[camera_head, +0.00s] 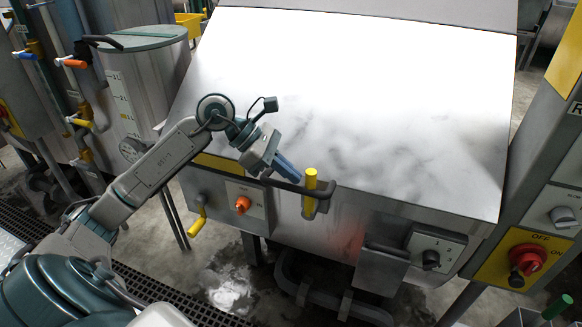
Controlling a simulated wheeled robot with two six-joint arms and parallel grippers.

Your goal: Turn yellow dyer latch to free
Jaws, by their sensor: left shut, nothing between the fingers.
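The dyer (400,120) is a large steel machine with a pale, bright sloping lid and a yellow strip (215,162) along its front edge. A short yellow upright handle (310,182), which looks like the latch, stands at the middle of the lid's front edge at the end of a dark bar. My left gripper (294,176) is shut and empty, with its blue fingers just left of the yellow handle. Whether the fingers touch the handle I cannot tell. My right gripper is not in view.
An orange knob (242,204) and a yellow crank handle (196,225) sit on the dyer's left front. A black knob (431,260) is on its right front. A control post with a red switch (527,258) stands at right. A steel drum (145,85) stands at left.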

